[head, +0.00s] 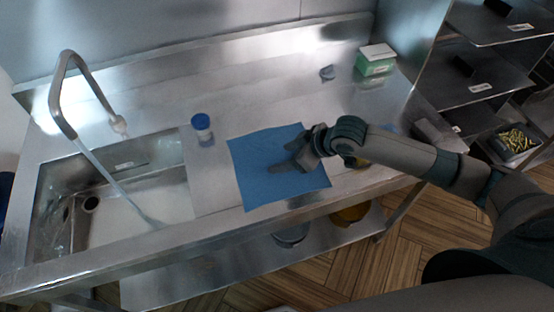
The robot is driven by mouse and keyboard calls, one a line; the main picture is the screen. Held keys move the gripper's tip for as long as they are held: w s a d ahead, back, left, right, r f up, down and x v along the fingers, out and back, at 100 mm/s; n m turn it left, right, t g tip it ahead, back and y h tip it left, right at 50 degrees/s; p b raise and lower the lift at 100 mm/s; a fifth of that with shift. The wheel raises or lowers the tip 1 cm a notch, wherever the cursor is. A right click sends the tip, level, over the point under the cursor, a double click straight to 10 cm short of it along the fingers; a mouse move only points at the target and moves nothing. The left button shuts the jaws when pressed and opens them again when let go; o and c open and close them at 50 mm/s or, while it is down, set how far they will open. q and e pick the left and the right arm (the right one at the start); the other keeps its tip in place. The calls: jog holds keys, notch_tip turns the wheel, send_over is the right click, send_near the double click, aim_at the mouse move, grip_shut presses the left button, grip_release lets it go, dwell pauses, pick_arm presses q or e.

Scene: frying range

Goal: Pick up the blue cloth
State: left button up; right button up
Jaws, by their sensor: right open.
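The blue cloth (255,178) lies flat and spread out on the steel counter, right of the sink. My right gripper (277,172) is over the right half of the cloth, fingers pointing left, open with nothing between them. I cannot tell whether the fingertips touch the cloth. The gripper and wrist hide part of its right side. My left gripper is not in view.
A blue-capped jar (202,128) stands behind the cloth to its left. The sink (160,195) with a tall faucet (62,100) is at left. A green-and-white box (376,60) stands at the back right. Steel shelves (480,50) rise at right.

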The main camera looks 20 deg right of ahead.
jog(key=shift+f, duration=0.1)
grip_shut()
dwell(0.5)
notch_tip(320, 180, up, 12)
jog(key=p, duration=0.8)
notch_tip(320, 180, up, 9)
dwell(0.5)
